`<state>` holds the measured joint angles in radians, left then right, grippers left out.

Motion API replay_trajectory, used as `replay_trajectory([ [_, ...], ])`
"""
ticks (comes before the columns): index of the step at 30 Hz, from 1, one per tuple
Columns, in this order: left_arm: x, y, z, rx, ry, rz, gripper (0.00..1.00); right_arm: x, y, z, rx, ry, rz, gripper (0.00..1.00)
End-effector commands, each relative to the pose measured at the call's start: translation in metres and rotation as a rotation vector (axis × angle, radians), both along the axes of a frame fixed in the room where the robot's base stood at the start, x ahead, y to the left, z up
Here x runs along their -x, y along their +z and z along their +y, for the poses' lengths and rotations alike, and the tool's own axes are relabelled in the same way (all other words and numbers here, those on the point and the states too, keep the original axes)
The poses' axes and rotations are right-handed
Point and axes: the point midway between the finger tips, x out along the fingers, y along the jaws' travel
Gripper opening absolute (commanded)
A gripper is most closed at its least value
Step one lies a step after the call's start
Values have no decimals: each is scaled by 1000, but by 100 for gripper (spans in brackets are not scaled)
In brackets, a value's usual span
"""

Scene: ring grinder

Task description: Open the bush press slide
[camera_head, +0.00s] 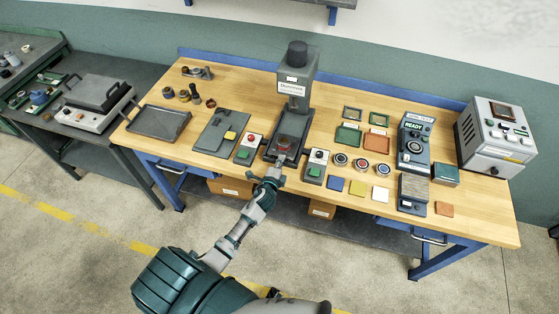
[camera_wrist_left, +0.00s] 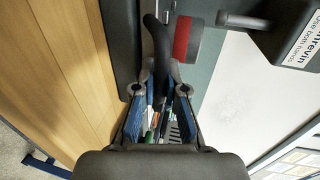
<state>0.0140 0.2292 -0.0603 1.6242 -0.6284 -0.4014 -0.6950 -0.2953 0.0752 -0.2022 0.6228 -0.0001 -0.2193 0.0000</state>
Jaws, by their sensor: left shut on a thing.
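The bush press (camera_head: 293,88) is a grey column with a black cap, standing at the back middle of the wooden bench. Its dark base and slide (camera_head: 270,154) reach toward the front edge, with a reddish round part (camera_head: 286,143) under the column. My left gripper (camera_head: 277,176) is at the front end of the slide. In the left wrist view its blue-padded fingers (camera_wrist_left: 162,95) are shut around a dark curved handle (camera_wrist_left: 157,40). A red-banded grey cylinder (camera_wrist_left: 186,40) shows beyond it. My right gripper is not in view.
Control boxes with green buttons stand left (camera_head: 248,149) and right (camera_head: 315,166) of the slide, close to my gripper. A dark plate (camera_head: 217,137) lies to the left. A grey READY tester (camera_head: 414,145) and a grey control unit (camera_head: 490,135) stand at the right.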

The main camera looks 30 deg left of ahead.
Motion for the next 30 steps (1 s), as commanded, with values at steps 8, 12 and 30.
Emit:
replay_trajectory([
  [8, 0, -2, -3, 3, -4, 4, 22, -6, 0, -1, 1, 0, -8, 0],
  [12, 1, -3, -1, 3, -2, 5, 22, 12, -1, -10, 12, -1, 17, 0],
  [30, 99, 17, -26, 4, -4, 8, 22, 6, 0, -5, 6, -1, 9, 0],
])
